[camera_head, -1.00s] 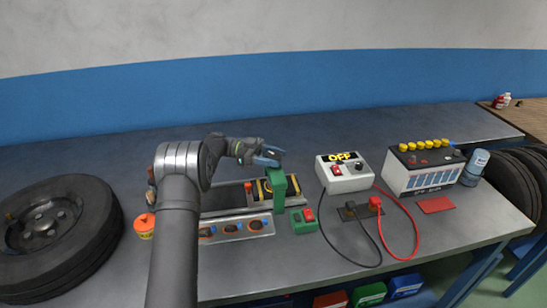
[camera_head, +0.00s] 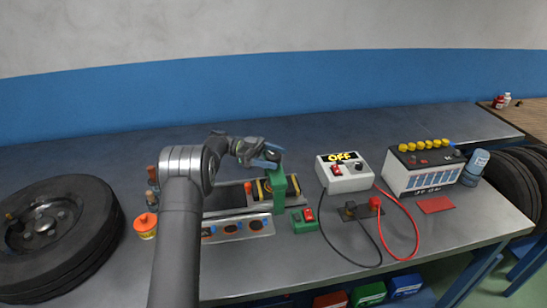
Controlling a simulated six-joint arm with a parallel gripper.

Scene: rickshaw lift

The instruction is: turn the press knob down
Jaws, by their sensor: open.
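The green press (camera_head: 278,188) stands upright at the middle of the workbench, at the right end of a dark tray. My gripper (camera_head: 272,155), with bluish fingers, is at the top of the press. The press knob is hidden or too small to make out behind the fingers. The gripper is open, and I cannot tell whether its fingers touch the press.
A green box with a red switch (camera_head: 304,220) sits right of the press. A white charger reading OFF (camera_head: 343,172), a battery (camera_head: 424,168) and cables stand further right. A tire (camera_head: 55,235) and an orange-lidded jar (camera_head: 146,225) are at left.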

